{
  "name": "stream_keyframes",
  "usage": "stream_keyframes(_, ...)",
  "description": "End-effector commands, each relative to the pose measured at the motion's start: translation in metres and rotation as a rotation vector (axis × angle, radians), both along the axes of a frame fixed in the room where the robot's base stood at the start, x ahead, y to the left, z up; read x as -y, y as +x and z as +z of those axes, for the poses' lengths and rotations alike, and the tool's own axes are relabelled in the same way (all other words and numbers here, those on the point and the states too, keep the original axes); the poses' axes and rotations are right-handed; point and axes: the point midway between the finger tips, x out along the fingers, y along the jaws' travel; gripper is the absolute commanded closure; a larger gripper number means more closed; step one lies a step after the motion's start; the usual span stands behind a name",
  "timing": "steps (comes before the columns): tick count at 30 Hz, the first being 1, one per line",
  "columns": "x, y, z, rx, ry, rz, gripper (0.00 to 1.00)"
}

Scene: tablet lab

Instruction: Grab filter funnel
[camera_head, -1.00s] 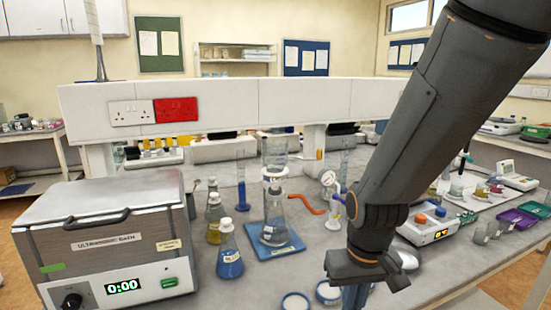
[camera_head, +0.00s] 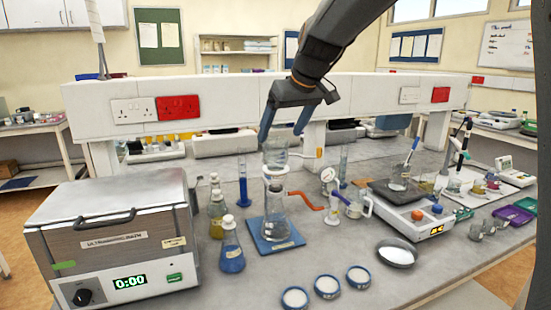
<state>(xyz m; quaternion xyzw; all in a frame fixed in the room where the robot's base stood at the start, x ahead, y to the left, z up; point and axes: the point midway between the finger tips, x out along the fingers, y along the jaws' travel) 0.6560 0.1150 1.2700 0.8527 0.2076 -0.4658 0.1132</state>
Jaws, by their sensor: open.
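The filter funnel (camera_head: 275,156) is a clear, cup-like glass piece on top of a clear filter flask (camera_head: 278,213). The flask stands upright on a blue mat (camera_head: 274,245), with an orange-red hose (camera_head: 307,201) at its side arm. My gripper (camera_head: 283,134) is open, its two blue-grey fingers pointing down just above the funnel. The fingertips appear close to the funnel's rim; I cannot tell whether they touch it or are at the same depth.
A blue-liquid flask (camera_head: 231,248) and an ultrasonic bath (camera_head: 122,240) stand to the left. A hot-plate-like device (camera_head: 413,208) stands to the right. Several white-filled dishes (camera_head: 327,287) lie in front. A white shelf unit (camera_head: 240,95) runs behind. Bench at front left of the dishes is clear.

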Motion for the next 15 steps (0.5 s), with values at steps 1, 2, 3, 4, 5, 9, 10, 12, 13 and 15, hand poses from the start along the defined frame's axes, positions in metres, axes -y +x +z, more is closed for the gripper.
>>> stream_keyframes(1,-0.002,0.002,-0.004,-0.002,-0.001,0.0,0.2)
stream_keyframes(2,-0.002,0.003,-0.006,-0.001,0.0,0.0,0.2)
stream_keyframes(3,-0.003,0.005,-0.009,-0.002,0.0,-0.001,0.2)
stream_keyframes(4,-0.004,0.006,-0.011,-0.002,0.0,-0.001,0.2)
stream_keyframes(5,-0.004,0.007,-0.013,-0.002,0.0,-0.001,0.2)
stream_keyframes(9,-0.009,0.016,-0.028,-0.004,-0.001,-0.002,0.2)
stream_keyframes(10,-0.01,0.018,-0.031,-0.005,-0.001,-0.001,0.2)
stream_keyframes(12,-0.012,0.023,-0.039,-0.003,0.0,-0.002,0.2)
stream_keyframes(13,-0.013,0.025,-0.042,-0.003,0.0,-0.002,0.2)
stream_keyframes(15,-0.014,0.028,-0.047,-0.001,0.0,-0.002,0.2)
